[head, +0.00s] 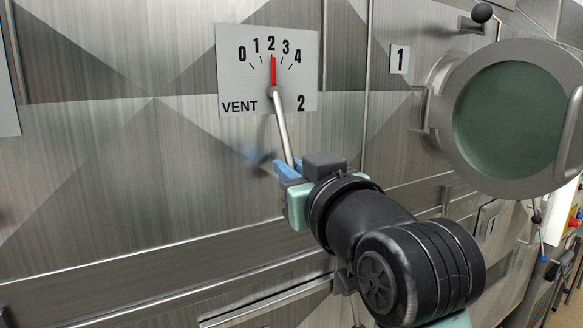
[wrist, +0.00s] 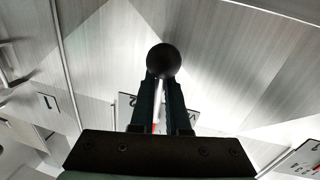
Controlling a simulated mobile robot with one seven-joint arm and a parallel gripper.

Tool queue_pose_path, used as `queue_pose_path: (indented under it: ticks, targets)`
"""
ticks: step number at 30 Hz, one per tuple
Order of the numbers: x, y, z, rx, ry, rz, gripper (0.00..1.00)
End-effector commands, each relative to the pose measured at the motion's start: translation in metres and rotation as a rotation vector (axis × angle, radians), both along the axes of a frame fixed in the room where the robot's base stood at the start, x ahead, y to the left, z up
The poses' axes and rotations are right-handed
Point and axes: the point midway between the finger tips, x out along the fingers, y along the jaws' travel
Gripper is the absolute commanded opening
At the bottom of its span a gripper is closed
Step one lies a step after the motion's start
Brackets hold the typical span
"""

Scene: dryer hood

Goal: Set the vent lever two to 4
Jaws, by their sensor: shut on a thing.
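The vent dial plate (head: 230,72) is marked 0 to 4, with "VENT" and "2" below. Its red pointer (head: 273,72) points straight up at the 2. The vent lever (head: 283,128) is a metal rod that hangs from the pivot below the pointer, tilted slightly down and right. In the wrist view my gripper (wrist: 160,100) is shut on the lever, with the black ball knob (wrist: 164,61) just beyond the fingertips. In the head view the knob is hidden.
A round glass door (head: 515,118) with a handle is at the right, beside a plate marked 1 (head: 400,59). A black-knobbed lever (head: 481,13) is at top right. A horizontal ledge (head: 150,262) runs below my gripper. The panel left of the lever is clear.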

Motion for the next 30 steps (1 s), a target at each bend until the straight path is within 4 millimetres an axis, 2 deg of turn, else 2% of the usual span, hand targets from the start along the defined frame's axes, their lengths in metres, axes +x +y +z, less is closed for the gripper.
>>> queue_pose_path:
  ticks: [21,30]
  targets:
    - [-0.0002,-0.0001,0.0012,0.006,0.002,0.000,0.00]
    - [-0.0021,0.0039,0.0050,0.109,0.060,0.001,0.00]
